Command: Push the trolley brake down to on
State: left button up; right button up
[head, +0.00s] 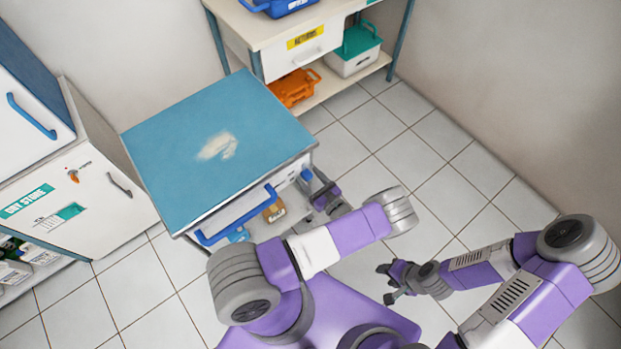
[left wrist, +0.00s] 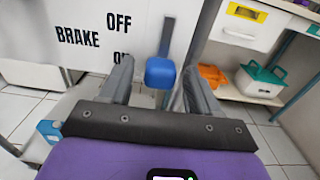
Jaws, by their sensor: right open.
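The trolley (head: 185,150) has a blue top with a pale smudge, and its front faces me. In the left wrist view its white panel (left wrist: 80,18) reads BRAKE, with OFF above ON. The brake lever (left wrist: 160,72) has a blue knob on a blue-grey stem, right of the words; the knob also shows in the head view (head: 306,174). I cannot tell its exact setting. My left gripper (head: 318,188) is at the trolley's right front. Its fingers are apart, with the knob showing between them; contact is unclear. My right gripper (head: 391,283) is open and empty above the floor.
A blue handle (head: 237,217) runs along the trolley front. A white cabinet (head: 95,190) stands left. Behind is a shelf bench (head: 270,28) with an orange basket (head: 294,88) and a green-lidded box (head: 355,50). Tiled floor at right is clear.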

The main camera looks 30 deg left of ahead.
pick_arm(q)
jog(key=v, duration=0.7)
jog(key=shift+d+p, duration=0.25)
jog(key=shift+p, duration=0.1)
jog(key=shift+s, duration=0.1)
